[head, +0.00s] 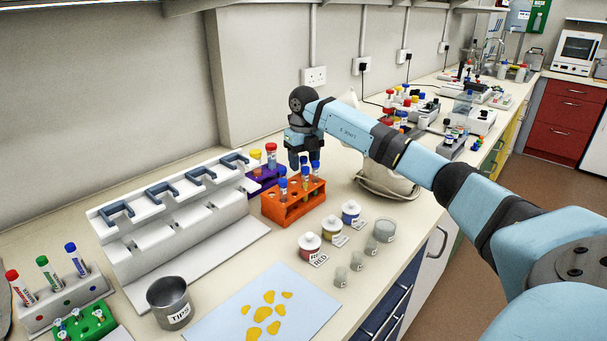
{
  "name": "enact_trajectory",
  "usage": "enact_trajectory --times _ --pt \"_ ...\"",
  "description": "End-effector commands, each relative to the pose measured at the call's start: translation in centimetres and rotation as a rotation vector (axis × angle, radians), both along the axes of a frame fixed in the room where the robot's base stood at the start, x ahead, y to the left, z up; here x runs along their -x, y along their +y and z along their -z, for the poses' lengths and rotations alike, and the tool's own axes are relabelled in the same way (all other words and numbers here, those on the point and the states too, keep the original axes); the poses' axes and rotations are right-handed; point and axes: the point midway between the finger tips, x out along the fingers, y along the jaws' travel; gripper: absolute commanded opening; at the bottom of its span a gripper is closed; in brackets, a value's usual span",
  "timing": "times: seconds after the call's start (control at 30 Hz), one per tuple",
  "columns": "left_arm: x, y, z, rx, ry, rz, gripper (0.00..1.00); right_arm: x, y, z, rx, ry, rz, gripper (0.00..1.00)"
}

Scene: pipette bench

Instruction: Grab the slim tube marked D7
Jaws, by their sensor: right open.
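An orange rack (293,207) stands on the bench and holds slim tubes with blue caps. One blue-capped tube (282,187) stands at its left, and others (315,172) stand towards its back right. The marking D7 cannot be read on any tube from here. My right gripper (303,162) points down just above the back of the orange rack, close to the blue-capped tubes. It is open, and its fingers partly overlap the tubes in the picture, so I cannot tell whether they touch. My left gripper is out of view.
A purple rack (262,178) with yellow- and red-capped tubes stands behind the orange one. A white pipette stand (180,225) is to the left. Small jars (309,246) and a TIPS cup (169,303) stand in front. A whitish bag-like object (385,182) lies under my right arm.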

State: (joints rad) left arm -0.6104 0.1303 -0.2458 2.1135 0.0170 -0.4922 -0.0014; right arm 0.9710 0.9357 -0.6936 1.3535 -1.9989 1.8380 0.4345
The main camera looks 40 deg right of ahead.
Motion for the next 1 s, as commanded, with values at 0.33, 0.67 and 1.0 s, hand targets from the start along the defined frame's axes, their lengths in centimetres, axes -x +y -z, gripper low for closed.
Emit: enact_trajectory --times 0.33,0.67,1.0 --pt "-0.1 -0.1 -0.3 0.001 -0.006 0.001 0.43 0.0 0.0 1.4 0.0 -0.001 -0.001 0.49" --pt "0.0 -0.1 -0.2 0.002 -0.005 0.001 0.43 0.0 0.0 1.3 0.0 -0.001 -0.001 0.0" --pt "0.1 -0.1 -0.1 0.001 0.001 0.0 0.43 0.0 0.0 0.1 0.0 -0.002 -0.001 0.0"
